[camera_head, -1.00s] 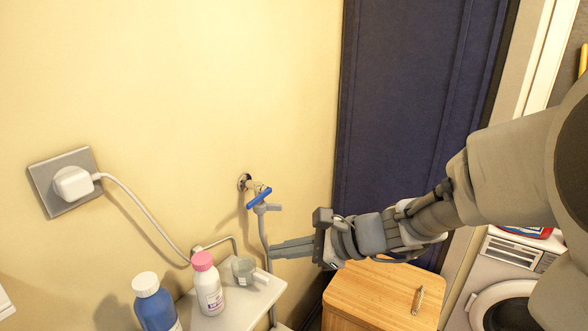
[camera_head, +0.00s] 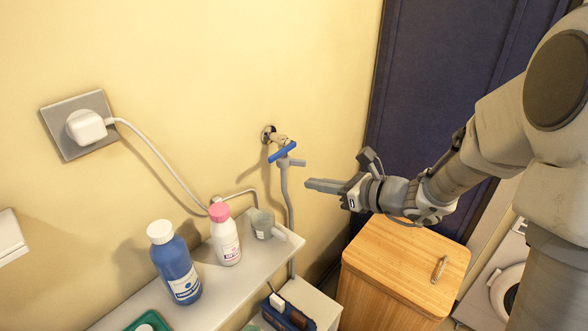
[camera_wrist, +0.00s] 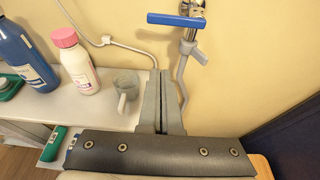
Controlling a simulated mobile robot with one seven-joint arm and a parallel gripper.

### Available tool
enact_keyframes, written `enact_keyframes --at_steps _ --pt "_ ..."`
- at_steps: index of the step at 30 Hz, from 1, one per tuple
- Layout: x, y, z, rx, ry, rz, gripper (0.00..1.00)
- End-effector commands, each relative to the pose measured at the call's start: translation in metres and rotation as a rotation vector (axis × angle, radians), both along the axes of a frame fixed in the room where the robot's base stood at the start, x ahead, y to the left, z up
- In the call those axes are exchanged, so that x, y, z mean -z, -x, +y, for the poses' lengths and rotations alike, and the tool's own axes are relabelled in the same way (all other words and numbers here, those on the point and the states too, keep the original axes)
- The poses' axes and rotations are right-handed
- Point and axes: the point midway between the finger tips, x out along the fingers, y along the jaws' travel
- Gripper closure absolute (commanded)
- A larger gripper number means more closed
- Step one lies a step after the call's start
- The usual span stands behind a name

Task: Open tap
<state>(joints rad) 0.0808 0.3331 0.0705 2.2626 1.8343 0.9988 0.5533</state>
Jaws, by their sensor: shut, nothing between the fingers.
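The tap (camera_head: 282,152) sticks out of the yellow wall and has a blue lever handle (camera_head: 283,152). The handle slants up to the right in the head view. A grey hose (camera_head: 289,205) runs down from the tap. In the wrist view the blue handle (camera_wrist: 176,19) lies crosswise at the top, above the fingertips. My gripper (camera_head: 308,185) is shut and empty, its fingers pointing left. It is to the right of the tap and lower in the head view, apart from the handle. The wrist view shows the two fingers (camera_wrist: 161,74) side by side.
A white shelf (camera_head: 206,294) below the tap holds a blue bottle (camera_head: 176,268), a pink-capped bottle (camera_head: 226,240) and a cup (camera_head: 265,225). A wooden hamper (camera_head: 405,258) stands below my arm. A plug (camera_head: 87,127) with a white cable is at left. The wall around the handle is clear.

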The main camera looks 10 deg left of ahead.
Motion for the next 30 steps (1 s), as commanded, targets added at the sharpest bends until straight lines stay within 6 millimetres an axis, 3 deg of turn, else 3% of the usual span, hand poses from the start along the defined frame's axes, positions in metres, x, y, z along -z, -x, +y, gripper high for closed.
enact_keyframes --at_steps 16,18,21,30 --pt "0.033 -0.047 0.084 -0.006 0.0 0.001 1.0" --pt "0.012 -0.047 0.08 -0.001 0.001 -0.003 1.0" --pt "0.001 -0.046 0.08 -0.002 0.001 -0.002 1.0" --pt "-0.008 -0.046 0.079 -0.001 0.001 0.0 1.0"
